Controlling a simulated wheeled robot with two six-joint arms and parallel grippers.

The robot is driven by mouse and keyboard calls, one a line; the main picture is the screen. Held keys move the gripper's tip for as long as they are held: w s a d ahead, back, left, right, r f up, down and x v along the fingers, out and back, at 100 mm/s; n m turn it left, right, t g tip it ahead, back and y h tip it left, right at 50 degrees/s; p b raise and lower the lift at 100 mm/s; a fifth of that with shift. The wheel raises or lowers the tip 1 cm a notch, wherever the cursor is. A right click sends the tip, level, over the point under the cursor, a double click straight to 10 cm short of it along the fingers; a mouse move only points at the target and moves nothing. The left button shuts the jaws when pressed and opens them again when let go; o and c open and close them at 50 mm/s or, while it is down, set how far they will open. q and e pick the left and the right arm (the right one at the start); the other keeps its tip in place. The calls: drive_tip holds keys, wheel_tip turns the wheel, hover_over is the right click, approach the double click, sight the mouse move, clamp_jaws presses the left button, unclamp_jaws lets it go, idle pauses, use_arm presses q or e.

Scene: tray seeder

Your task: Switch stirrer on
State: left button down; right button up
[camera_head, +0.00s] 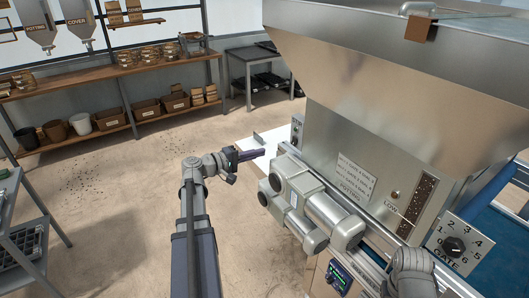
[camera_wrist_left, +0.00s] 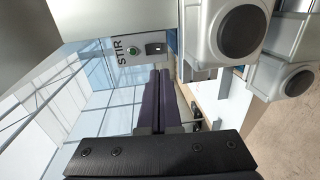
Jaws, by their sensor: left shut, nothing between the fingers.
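The stirrer control is a small panel marked STIR (camera_wrist_left: 125,50) on the side of the steel hopper machine. It has a round green button or lamp (camera_wrist_left: 132,51) and a dark switch (camera_wrist_left: 155,49) beside it. In the head view the panel (camera_head: 297,130) is small, at the machine's left edge. I cannot tell the switch position or whether the green part is lit. My left gripper (camera_head: 262,153) is shut and empty, pointing right toward the machine, apart from the panel. In the left wrist view its dark fingers (camera_wrist_left: 160,76) end just below the panel. My right gripper is not visible.
Grey motor housings (camera_head: 301,190) stick out from the machine close right of my left gripper; they also show in the left wrist view (camera_wrist_left: 225,35). A GATE dial (camera_head: 454,246) is at the lower right. A wooden shelf (camera_head: 110,78) stands behind.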

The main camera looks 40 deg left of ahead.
sight(293, 144)
use_arm(q)
drive_tip(key=b+x, duration=0.1)
drive_tip(key=x, duration=1.1)
